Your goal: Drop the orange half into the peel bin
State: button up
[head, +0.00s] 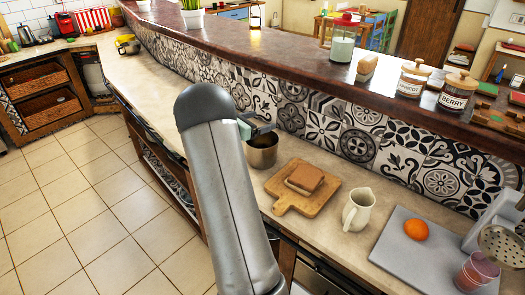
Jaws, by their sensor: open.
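An orange piece (416,230) sits on a grey board (394,255) at the right of the lower counter; I cannot tell from here whether it is a half. A round metal container (262,155) stands on the counter near the tiled wall and may be the peel bin. Its left side is hidden by my arm, and its inside is dark. My gripper (263,129) shows partly past my arm, just above the metal container, and is open. It is far to the left of the orange piece. I see nothing held in it.
A wooden board with bread slices (305,179) and a cream jug (357,209) stand between the metal container and the grey board. Jars (411,79) line the raised ledge.

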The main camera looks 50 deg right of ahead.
jog(key=b+v, duration=0.2)
jog(key=v, duration=1.4)
jog(key=shift+b, duration=0.35)
jog(key=shift+w+a, duration=0.1)
jog(key=shift+a, duration=0.05)
